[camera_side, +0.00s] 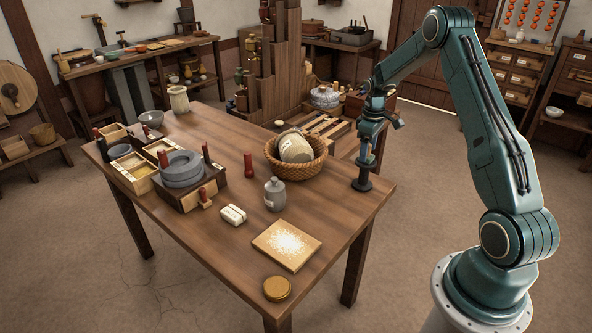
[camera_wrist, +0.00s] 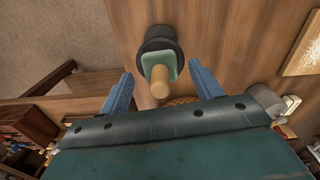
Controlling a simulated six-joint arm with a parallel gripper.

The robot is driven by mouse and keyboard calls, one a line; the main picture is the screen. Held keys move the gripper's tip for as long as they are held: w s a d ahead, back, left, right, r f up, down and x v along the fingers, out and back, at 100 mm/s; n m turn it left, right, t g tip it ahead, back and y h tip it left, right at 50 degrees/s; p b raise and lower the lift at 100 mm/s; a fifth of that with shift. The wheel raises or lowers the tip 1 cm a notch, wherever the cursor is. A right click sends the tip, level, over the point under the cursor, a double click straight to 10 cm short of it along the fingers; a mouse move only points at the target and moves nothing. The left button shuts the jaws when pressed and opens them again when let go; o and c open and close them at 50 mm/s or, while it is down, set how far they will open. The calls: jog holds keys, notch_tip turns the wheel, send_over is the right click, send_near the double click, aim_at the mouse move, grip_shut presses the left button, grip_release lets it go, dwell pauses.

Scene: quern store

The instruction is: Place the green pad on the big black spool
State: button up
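The big black spool (camera_side: 362,185) stands at the right corner of the table, directly below my gripper (camera_side: 366,155). In the wrist view the spool (camera_wrist: 158,42) is near the top centre. The green pad (camera_wrist: 148,63) lies on top of it, with a pale wooden knob (camera_wrist: 160,82) standing up from the pad. In the wrist view my gripper (camera_wrist: 161,72) has its two blue fingers wide apart, one on each side of the knob, with clear gaps. In the side view the pad is too small and covered to make out.
A wicker basket (camera_side: 318,166) with a pale round stone stands left of the spool. A grey bottle (camera_side: 275,196), a floured board (camera_side: 268,250), a white block (camera_side: 233,214) and grey stone discs (camera_side: 182,172) are further off. Bare table surrounds the spool.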

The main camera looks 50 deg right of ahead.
jog(key=shift+r, duration=0.15)
notch_tip(320, 180, up, 12)
dwell(0.8)
jog(key=shift+a, duration=0.1)
dwell(0.4)
jog(key=s+a+r+t+h, duration=0.1)
jog(key=s+a+r, duration=0.2)
jog(key=a+r, duration=0.55)
jog(key=s+a+r+t, duration=0.2)
jog(key=s+a+r, duration=0.3)
jog(key=a, duration=0.7)
jog(key=s+a+m+t+y, duration=0.1)
jog(key=s+a+t, duration=0.1)
jog(key=s+a, duration=1)
jog(key=s, duration=0.3)
jog(key=shift+a+f+t, duration=0.3)
jog(key=shift+a+f, duration=0.1)
